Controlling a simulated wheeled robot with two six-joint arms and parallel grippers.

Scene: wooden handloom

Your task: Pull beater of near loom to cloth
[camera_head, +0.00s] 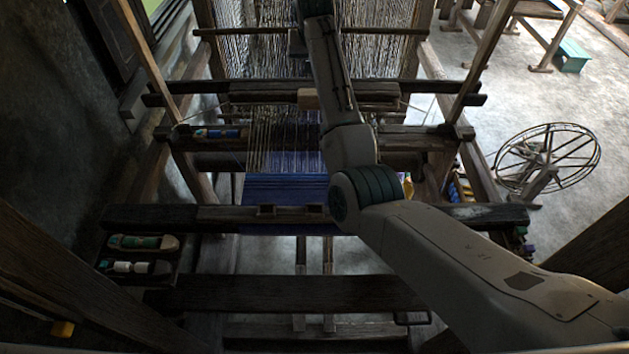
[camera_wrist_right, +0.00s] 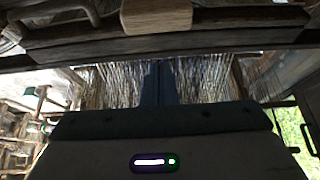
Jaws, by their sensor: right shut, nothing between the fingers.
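The beater of the near loom is a dark wooden frame across the warp. Its upper bar (camera_head: 255,96) has a light wooden block (camera_head: 308,98) at the middle. A lower bar (camera_head: 400,138) runs below. The blue cloth (camera_head: 285,188) lies nearer me, with a gap of bare warp between it and the beater. In the right wrist view the light block (camera_wrist_right: 156,15) sits on the bar (camera_wrist_right: 85,38), beyond my fingertips. My right gripper (camera_wrist_right: 157,68) is shut and empty, apart from the block. In the head view my right arm hides part of the beater and cloth. My left gripper is not in view.
The breast beam (camera_head: 160,217) crosses in front of the cloth. A shuttle (camera_head: 216,133) lies on the lower bar's left part. More shuttles lie in a side tray (camera_head: 105,252) at left. Loom posts stand on both sides. A spoked wheel (camera_head: 547,158) stands at right on open floor.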

